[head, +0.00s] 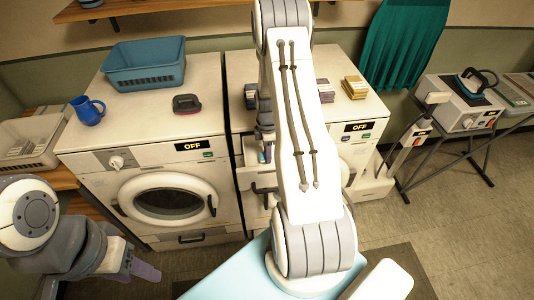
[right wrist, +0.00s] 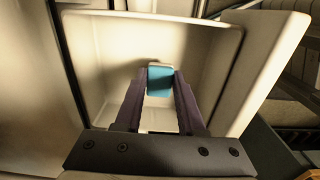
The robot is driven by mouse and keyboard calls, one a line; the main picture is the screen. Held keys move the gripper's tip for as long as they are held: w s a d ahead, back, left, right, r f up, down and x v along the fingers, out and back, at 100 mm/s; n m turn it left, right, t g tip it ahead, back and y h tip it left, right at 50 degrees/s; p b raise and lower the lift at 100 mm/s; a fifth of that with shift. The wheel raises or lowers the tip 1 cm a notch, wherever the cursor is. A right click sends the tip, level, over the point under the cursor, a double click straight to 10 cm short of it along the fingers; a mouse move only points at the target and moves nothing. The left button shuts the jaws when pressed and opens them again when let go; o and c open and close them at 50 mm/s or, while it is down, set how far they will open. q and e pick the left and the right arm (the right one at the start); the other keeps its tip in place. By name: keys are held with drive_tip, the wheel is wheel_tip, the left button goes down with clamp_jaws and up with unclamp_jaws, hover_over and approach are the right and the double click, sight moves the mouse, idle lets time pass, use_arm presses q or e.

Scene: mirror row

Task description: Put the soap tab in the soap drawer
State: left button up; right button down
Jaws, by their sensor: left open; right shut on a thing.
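Whether the tab touches the drawer's floor I cannot tell. In the head view the drawer (head: 250,150) sticks out of the right-hand machine's front, partly hidden by my right arm. My right gripper (head: 266,148) points down into it, and a bit of blue shows there. My left gripper (head: 146,271) is open and empty at the lower left, away from the machines.
The left washing machine (head: 130,98) carries a teal basket (head: 146,75), a blue mug (head: 88,110) and a dark brush-like item (head: 187,104). Small boxes (head: 355,87) stand on the right machine. Floor between is open.

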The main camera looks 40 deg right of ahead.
drive_tip(key=shift+f+p, duration=0.3)
drive_tip(key=shift+f, duration=0.65)
drive_tip(key=shift+f, duration=0.1)
drive_tip(key=c, duration=0.5)
unclamp_jaws()
wheel_tip(320, 180, up, 12)
drive_tip(key=b, duration=0.4)
